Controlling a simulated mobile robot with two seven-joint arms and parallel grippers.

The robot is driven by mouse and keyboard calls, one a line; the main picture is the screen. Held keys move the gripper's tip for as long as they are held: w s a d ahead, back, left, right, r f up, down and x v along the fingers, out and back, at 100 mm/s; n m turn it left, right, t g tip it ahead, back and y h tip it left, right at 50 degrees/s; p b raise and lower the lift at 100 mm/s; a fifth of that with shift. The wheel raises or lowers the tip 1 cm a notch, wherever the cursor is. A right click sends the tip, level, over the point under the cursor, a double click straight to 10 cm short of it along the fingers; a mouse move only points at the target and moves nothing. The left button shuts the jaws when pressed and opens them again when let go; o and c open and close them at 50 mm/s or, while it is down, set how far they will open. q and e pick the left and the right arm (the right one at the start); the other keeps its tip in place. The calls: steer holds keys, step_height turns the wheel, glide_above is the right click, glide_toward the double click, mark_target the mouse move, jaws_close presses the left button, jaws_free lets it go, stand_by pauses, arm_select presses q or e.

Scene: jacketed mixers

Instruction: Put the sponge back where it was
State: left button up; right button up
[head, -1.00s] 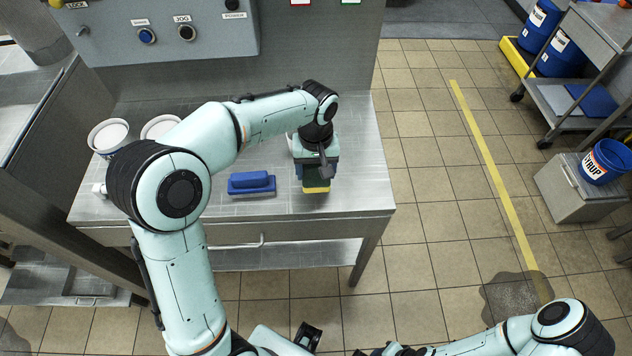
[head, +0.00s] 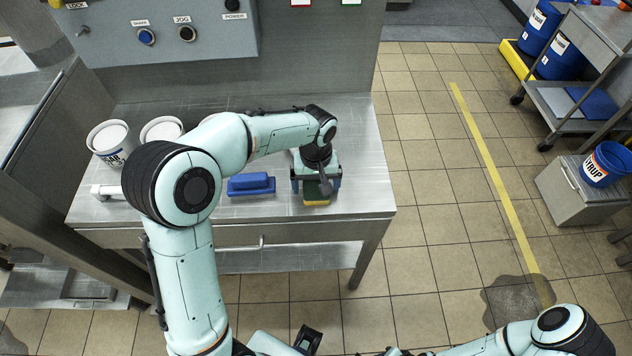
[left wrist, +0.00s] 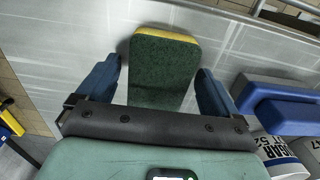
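The sponge (head: 316,194), dark green with a yellow layer, is near the front right of the steel table (head: 360,180). In the left wrist view the sponge (left wrist: 162,72) shows its green face, with the yellow along its far edge. My left gripper (head: 316,187) is over it, pointing down. Its two blue fingers stand on either side of the sponge, with a narrow gap visible at each side in the left wrist view (left wrist: 159,82). The wrist hides part of the sponge in the head view. My right forearm shows at the bottom right; its gripper is out of frame.
A blue-handled block (head: 251,184) lies left of the sponge. White tubs (head: 110,142) stand at the back left, behind my arm. A control panel (head: 165,30) rises behind the table. Right of the table is open tiled floor with a yellow line (head: 490,170).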

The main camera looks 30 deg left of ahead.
mark_target(316, 185)
arm_select(q)
steer(key=shift+r, duration=0.35)
step_height(316, 185, up, 12)
steer(key=p, duration=0.1)
steer(key=shift+f+p, duration=0.2)
steer(key=shift+p, duration=0.15)
arm_select(e)
steer(key=shift+w+r, duration=0.3)
steer(key=shift+r, duration=0.25)
steer(key=shift+w+r, duration=0.3)
steer(key=shift+r, duration=0.2)
